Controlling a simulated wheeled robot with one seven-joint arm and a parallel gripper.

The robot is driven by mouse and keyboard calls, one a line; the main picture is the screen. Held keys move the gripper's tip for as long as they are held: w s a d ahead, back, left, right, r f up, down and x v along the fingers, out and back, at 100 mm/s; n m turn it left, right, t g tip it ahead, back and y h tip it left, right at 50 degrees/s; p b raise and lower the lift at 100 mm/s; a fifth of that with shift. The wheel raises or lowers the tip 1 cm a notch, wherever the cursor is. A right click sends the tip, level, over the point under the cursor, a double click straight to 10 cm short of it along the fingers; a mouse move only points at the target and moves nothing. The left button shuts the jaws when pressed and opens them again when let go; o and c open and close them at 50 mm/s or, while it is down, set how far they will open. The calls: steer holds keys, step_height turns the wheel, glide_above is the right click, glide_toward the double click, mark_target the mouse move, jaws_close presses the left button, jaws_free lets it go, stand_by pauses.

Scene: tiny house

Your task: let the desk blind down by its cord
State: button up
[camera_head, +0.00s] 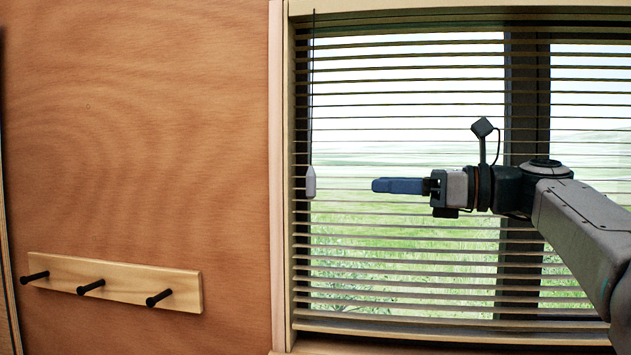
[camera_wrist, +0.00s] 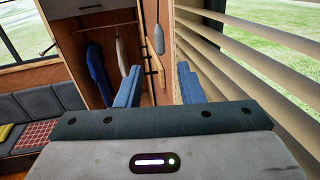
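The desk blind (camera_head: 400,104) hangs over the window with its slats spread from the top to near the sill. Its slats (camera_wrist: 255,50) also fill the right of the wrist view. The thin dark cord (camera_head: 312,90) hangs at the blind's left side, with a pale pull (camera_head: 310,182) at its lower end. The pull (camera_wrist: 159,40) shows ahead of the fingers in the wrist view. My gripper (camera_head: 375,185) points left toward the pull at about its height, with a gap between. Its two blue fingers (camera_wrist: 158,84) are apart with nothing between them.
A wooden rail with black pegs (camera_head: 112,282) is on the wall at left. The wooden window frame (camera_head: 281,180) stands just left of the cord. Hanging clothes (camera_wrist: 98,74) and a cushioned bench (camera_wrist: 35,110) show farther off. Space between fingers and pull looks clear.

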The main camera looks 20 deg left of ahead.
mark_target(312, 181)
steer(key=a+p, duration=0.1)
steer(key=a, duration=0.3)
steer(key=w+a+p, duration=0.1)
steer(key=a, duration=0.4)
steer(key=a+p, duration=0.1)
steer(key=a, duration=0.3)
steer(key=shift+w+a+p, duration=0.3)
steer(key=shift+a+p, duration=0.05)
jaws_close()
steer(key=shift+r, duration=0.1)
